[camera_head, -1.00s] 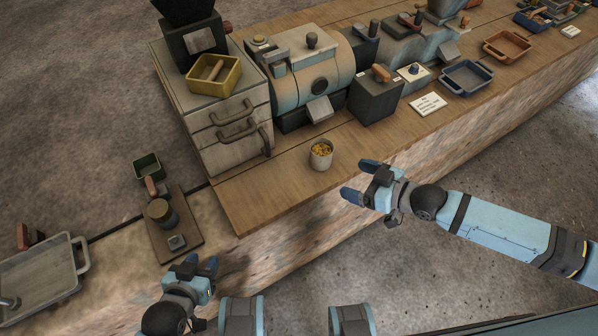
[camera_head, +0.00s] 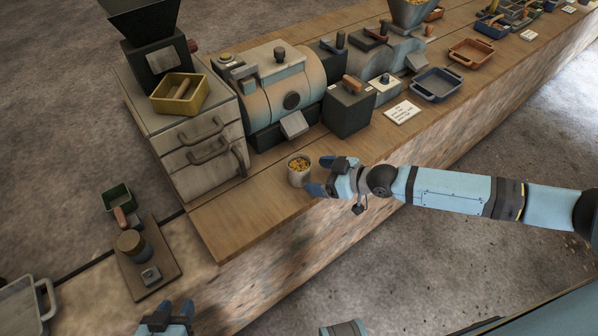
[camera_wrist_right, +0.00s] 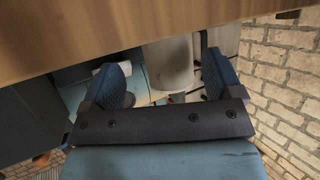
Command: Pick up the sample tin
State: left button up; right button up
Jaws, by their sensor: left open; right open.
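The sample tin (camera_head: 299,171) appears to be the small pale round tin with yellow contents. It stands upright on the wooden bench near its front edge. My right gripper (camera_head: 321,175) is open just to the right of the tin, fingers pointing left toward it. Its near fingertip is close to the tin's lower right side; I cannot tell whether they touch. My left gripper (camera_head: 170,312) is open and empty at the bottom edge of the head view.
A drawer cabinet (camera_head: 195,150) with a yellow tray (camera_head: 181,100) stands left of the tin. A drum-shaped machine (camera_head: 285,85) and a dark box (camera_head: 349,113) stand behind. The bench top (camera_head: 240,215) in front of the cabinet is clear.

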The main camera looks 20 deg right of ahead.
aim_at(301, 173)
jog(key=a, duration=0.1)
jog(key=w+a, duration=0.2)
jog(key=a, duration=0.1)
jog(key=shift+w+f, duration=0.25)
jog(key=shift+w+a+f, duration=0.1)
jog(key=shift+w+a, duration=0.05)
jog(key=shift+w, duration=0.05)
jog(key=shift+c, duration=0.4)
jog(key=c, duration=1)
